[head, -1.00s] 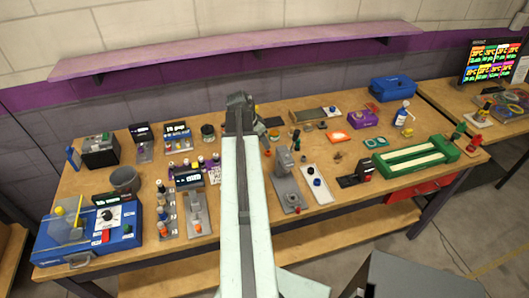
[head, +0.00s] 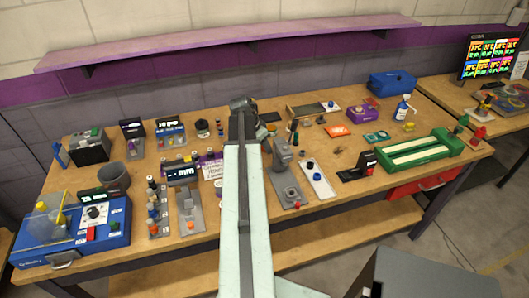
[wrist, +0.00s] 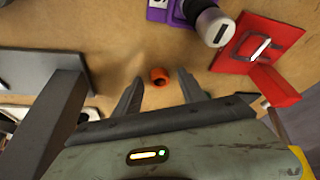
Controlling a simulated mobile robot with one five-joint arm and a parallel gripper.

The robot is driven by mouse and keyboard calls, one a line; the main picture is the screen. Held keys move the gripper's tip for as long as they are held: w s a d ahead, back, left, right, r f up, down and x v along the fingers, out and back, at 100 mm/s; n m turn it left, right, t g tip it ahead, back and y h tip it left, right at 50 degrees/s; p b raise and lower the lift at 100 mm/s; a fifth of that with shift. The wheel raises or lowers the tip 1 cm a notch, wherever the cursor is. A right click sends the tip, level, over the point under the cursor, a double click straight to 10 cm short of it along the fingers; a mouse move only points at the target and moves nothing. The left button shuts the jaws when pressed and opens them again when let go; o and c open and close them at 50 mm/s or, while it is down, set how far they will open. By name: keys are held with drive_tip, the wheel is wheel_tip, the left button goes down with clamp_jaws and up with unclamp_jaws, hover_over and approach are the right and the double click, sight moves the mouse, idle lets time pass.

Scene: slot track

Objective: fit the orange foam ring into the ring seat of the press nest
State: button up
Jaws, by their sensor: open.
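The orange foam ring (wrist: 159,76) stands out on the wooden bench in the wrist view, just beyond and between my fingertips. My gripper (wrist: 158,85) is open, with one finger on each side of the ring's line and nothing held. In the head view my own arm covers the middle of the bench, and I cannot make out the ring there. A grey upright stand (head: 283,158) with a round seat on its base plate is just right of my arm; it looks like the press nest, but I cannot be sure.
In the wrist view, a grey cylinder on a purple base (wrist: 212,25) and a red plate (wrist: 260,42) with a red block (wrist: 273,86) lie to the right. A dark flat panel (wrist: 45,70) is at left. Bare wood surrounds the ring.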

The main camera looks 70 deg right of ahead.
sight(263, 150)
clamp_jaws()
drive_tip(key=shift+r, duration=0.1)
wheel_tip(263, 150, up, 10)
drive_tip(key=p, duration=1)
